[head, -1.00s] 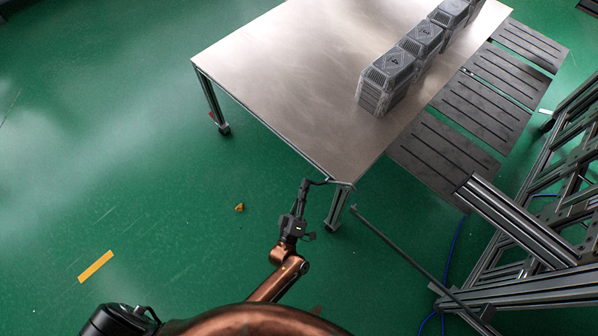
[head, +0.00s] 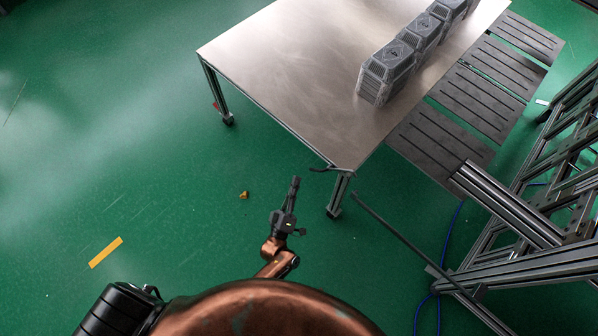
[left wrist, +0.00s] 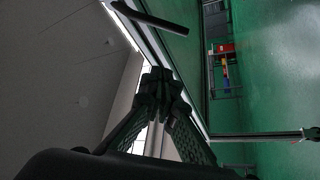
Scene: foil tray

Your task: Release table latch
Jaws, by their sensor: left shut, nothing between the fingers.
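The table (head: 290,60) has a pale metal top and stands on legs with feet. A dark, slightly curved latch handle (head: 328,169) sticks out at its near corner; it also shows as a dark bar at the top of the left wrist view (left wrist: 152,16). My left gripper (head: 296,181) is shut and empty, apart from the handle and below-left of it in the head view. Its closed fingertips fill the middle of the left wrist view (left wrist: 160,80), with the table edge behind them. My right gripper is not in view.
Several grey ribbed crates (head: 388,72) stand in a row on the table's right side. Dark slotted plates (head: 440,140) lie beyond its right edge. A metal profile frame (head: 545,270) and thin bar (head: 400,236) are at right. Green floor (head: 130,170) is mostly clear at left.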

